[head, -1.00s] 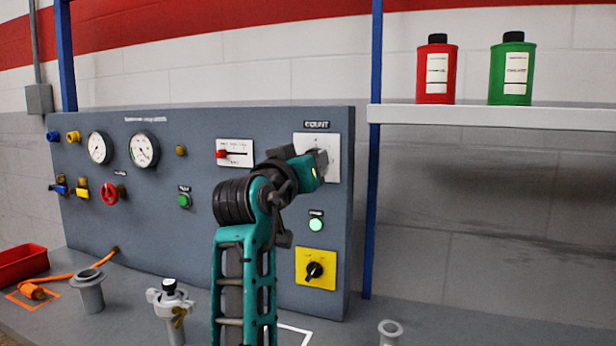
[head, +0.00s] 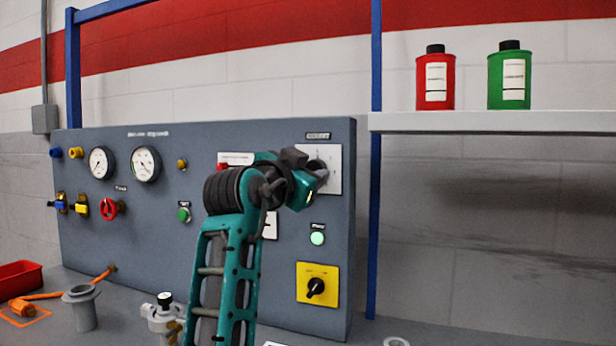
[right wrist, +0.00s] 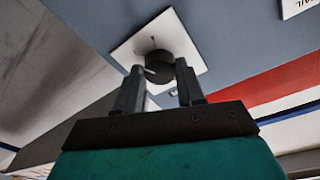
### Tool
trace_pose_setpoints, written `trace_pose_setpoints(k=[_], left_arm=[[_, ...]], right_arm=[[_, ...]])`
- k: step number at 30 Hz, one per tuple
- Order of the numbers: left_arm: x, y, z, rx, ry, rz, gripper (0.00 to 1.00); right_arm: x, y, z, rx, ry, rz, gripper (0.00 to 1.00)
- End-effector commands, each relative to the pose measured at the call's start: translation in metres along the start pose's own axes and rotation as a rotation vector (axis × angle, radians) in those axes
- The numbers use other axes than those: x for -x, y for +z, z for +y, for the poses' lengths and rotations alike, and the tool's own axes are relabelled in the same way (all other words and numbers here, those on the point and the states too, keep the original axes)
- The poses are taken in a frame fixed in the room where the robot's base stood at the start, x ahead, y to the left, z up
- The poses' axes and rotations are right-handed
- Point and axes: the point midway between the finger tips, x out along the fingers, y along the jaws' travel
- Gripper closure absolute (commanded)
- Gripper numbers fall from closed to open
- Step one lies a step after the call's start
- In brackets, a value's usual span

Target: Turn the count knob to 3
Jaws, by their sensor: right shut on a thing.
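The count knob (right wrist: 158,62) is a dark round knob on a white square plate (head: 334,182), under the COUNT label (head: 318,135) at the panel's upper right. My right gripper (head: 317,170) is at the knob. In the right wrist view its two fingers (right wrist: 159,78) stand on either side of the knob, shut on it. A pale pointer mark shows on the knob's near side. In the head view the gripper partly hides the knob, and the plate's numbers are too small to read. My left gripper is not in view.
The grey panel (head: 150,250) also carries two gauges, a red valve wheel (head: 110,209), a green lit button (head: 317,238) and a black selector on a yellow plate (head: 317,270) below. A blue post (head: 375,220) and a shelf (head: 480,121) with two bottles stand to the right.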

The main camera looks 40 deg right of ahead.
Motion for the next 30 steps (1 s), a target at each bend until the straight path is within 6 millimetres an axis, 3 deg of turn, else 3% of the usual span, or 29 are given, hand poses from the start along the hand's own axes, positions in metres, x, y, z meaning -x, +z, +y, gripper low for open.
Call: trace_pose_setpoints(k=[15, 16, 23, 30], left_arm=[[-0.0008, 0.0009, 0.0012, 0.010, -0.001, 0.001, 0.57], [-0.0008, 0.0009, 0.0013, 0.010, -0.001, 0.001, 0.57], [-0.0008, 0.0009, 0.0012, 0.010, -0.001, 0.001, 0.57], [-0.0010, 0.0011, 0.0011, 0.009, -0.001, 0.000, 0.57]], right_arm=[[0.0000, 0.0003, 0.0002, -0.017, 0.003, -0.003, 0.92], [0.0000, 0.0003, 0.0002, -0.017, 0.003, -0.003, 0.59], [0.0000, 0.0001, 0.0001, -0.017, 0.002, -0.002, 0.37], [0.0005, 0.0002, 0.0000, -0.017, 0.001, -0.001, 0.36]])
